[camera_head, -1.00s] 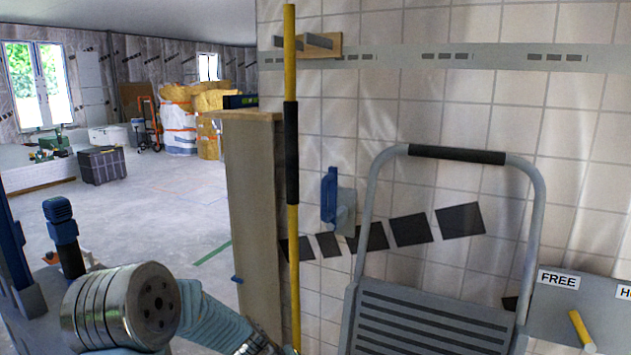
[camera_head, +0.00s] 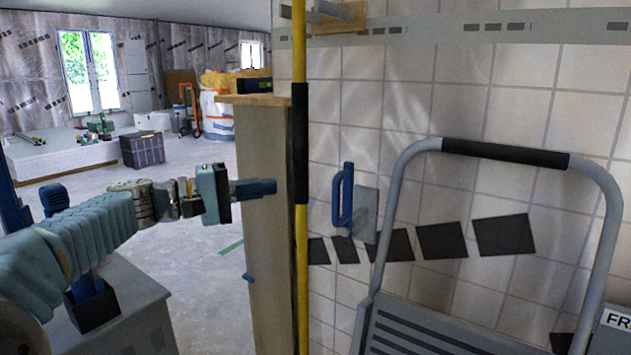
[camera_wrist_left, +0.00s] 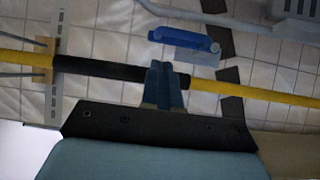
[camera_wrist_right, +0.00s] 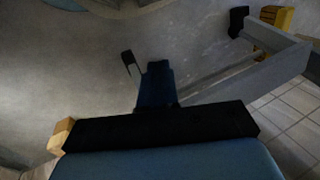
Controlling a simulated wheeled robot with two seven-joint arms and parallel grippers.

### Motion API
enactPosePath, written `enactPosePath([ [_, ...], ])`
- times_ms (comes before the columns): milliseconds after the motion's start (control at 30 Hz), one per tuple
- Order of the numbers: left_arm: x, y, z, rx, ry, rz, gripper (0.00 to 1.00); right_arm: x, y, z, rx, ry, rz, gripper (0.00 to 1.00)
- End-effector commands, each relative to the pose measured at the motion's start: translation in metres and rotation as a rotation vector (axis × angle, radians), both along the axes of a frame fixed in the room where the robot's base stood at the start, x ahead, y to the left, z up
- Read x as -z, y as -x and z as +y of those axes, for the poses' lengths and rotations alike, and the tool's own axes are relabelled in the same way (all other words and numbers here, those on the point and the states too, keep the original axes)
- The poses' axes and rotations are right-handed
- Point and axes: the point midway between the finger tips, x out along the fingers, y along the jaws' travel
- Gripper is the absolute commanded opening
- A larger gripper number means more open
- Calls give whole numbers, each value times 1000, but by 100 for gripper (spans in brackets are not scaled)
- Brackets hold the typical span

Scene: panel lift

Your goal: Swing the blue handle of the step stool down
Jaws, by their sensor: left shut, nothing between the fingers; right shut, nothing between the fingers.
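The blue handle (camera_head: 343,197) stands upright on a grey plate (camera_head: 366,212) on the tiled wall, left of the grey step stool (camera_head: 440,147) with its black top grip. It looks fixed to the wall plate rather than to the stool. My left gripper (camera_head: 274,188) is shut and empty, pointing right, left of the handle with the yellow pole between them in the picture. In the left wrist view its fingertips (camera_wrist_left: 160,66) overlap the pole's black grip, and the handle (camera_wrist_left: 184,40) shows just beyond. My right gripper (camera_wrist_right: 157,68) is shut and empty, seen only in its wrist view.
A wooden rack (camera_head: 340,17) is on the wall above.

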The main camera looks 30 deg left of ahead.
Motion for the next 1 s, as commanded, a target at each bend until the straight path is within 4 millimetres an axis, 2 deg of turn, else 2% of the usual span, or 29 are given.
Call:
enactPosePath([
  [267, 0, -13, -10, 3, 1, 3, 0, -2, 0, 1, -1, -1, 0, 0],
  [700, 1, -70, -55, 2, 0, 4, 0, -11, 1, 4, -7, -5, 2, 0],
  [1000, 1, -80, -63, 0, 0, 2, 0, -12, 2, 4, -7, -6, 3, 0],
])
